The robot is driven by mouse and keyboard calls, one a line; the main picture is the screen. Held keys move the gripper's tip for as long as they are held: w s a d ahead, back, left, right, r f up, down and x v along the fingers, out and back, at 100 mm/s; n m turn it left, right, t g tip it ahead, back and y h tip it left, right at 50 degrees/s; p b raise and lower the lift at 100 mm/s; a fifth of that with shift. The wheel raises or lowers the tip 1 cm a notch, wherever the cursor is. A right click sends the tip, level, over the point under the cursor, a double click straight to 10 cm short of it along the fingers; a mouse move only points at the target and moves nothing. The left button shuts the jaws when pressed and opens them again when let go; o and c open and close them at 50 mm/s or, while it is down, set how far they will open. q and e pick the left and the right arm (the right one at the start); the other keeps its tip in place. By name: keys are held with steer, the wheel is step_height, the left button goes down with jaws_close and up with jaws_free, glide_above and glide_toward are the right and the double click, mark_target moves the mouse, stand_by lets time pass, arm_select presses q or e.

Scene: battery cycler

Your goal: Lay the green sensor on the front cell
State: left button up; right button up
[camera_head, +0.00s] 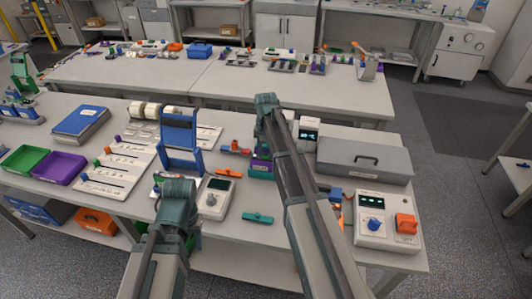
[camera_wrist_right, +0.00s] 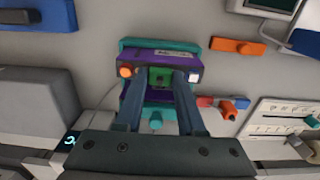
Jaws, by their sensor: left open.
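A purple and teal holder (camera_head: 259,168) stands on the bench, partly behind my right arm in the head view. In the right wrist view the holder (camera_wrist_right: 160,57) lies straight ahead of my right gripper (camera_wrist_right: 161,78). Its fingers are apart, and a small green piece (camera_wrist_right: 160,76), possibly the green sensor, shows between the tips. I cannot tell whether they grip it or whether it rests in the holder. The front cell cannot be made out. My left gripper (camera_head: 177,189) is over the front of the bench, away from the holder, and is open; its fingertips are mostly hidden.
A grey handheld meter (camera_head: 215,198) and a teal bar (camera_head: 258,218) lie near the front edge. A blue frame (camera_head: 180,145) stands left of the holder. A grey lidded box (camera_head: 365,157) and a white control unit (camera_head: 388,220) stand at the right.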

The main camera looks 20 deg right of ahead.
steer(key=o, duration=0.5)
steer(key=shift+c, duration=0.2)
steer(key=shift+r, duration=0.15)
step_height(320, 180, up, 14)
steer(key=p, duration=1.3)
steer(key=shift+f+p, duration=0.2)
steer(key=shift+p, duration=0.2)
steer(key=s+a+f+n+b, duration=0.3)
steer(key=s+a+f+b, duration=0.2)
steer(key=s, duration=0.4)
steer(key=s+a+f+n+b, duration=0.3)
steer(key=s+a+f+b, duration=0.2)
steer(key=s+a, duration=0.3)
steer(key=s+a+f+n+h+b, duration=0.1)
steer(key=s+a+f+n+b, duration=0.3)
steer(key=s+a, duration=0.3)
steer(key=s+f+b, duration=0.1)
steer(key=s, duration=0.2)
steer(key=shift+s+a, duration=0.15)
steer(key=shift+s, duration=0.1)
